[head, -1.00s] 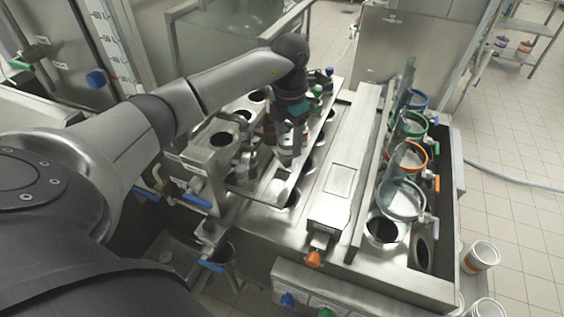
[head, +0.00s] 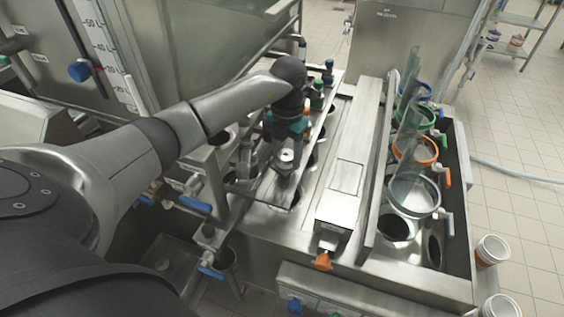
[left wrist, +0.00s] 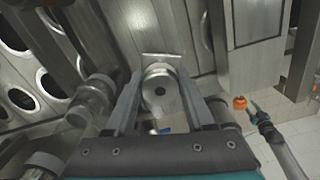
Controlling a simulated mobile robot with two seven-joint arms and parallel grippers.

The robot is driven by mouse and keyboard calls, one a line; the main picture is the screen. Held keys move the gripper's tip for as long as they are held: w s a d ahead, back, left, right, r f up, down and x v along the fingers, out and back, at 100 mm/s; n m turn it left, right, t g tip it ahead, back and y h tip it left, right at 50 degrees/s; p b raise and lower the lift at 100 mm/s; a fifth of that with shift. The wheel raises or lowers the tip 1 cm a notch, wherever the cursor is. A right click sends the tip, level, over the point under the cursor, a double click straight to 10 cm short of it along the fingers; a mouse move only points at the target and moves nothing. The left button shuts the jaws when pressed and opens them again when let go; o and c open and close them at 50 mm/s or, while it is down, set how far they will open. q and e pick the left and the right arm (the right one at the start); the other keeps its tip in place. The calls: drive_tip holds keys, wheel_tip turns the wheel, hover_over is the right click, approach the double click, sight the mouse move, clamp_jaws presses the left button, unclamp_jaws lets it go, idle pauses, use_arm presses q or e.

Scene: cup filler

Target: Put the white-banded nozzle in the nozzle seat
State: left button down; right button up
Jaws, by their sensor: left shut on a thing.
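My left gripper (head: 288,140) is above the narrow metal plate near the middle of the filling machine in the head view. It also shows in the left wrist view (left wrist: 160,103), with its fingers shut on a round metal nozzle (left wrist: 161,86). The nozzle's end face with a central hole points toward the wrist camera. In the head view the held nozzle (head: 286,158) is a small bright metal piece below the gripper. I cannot make out a white band on it. I cannot single out the nozzle seat. My right gripper is not in view.
The long metal plate (head: 272,190) runs below the gripper. Colored-rimmed clear containers, among them an orange-rimmed one (head: 414,150), stand to the right. A blue handle (head: 196,205) and an orange knob (head: 322,261) stick out at the front. White cups (head: 492,250) are at lower right.

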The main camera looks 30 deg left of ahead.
use_arm(q)
drive_tip(key=shift+f, duration=0.8)
drive_tip(key=shift+w+a+f+b, duration=0.1)
drive_tip(key=shift+a+f+b, duration=0.1)
drive_tip(key=shift+b, duration=0.15)
drive_tip(key=shift+a, duration=0.1)
drive_tip(key=shift+d+r, duration=0.15)
drive_tip(key=shift+d, duration=0.05)
drive_tip(key=shift+c, duration=1.3)
unclamp_jaws()
drive_tip(key=shift+f, duration=0.2)
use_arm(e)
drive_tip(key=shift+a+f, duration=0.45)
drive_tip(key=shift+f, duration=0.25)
use_arm(q)
drive_tip(key=shift+r, duration=0.1)
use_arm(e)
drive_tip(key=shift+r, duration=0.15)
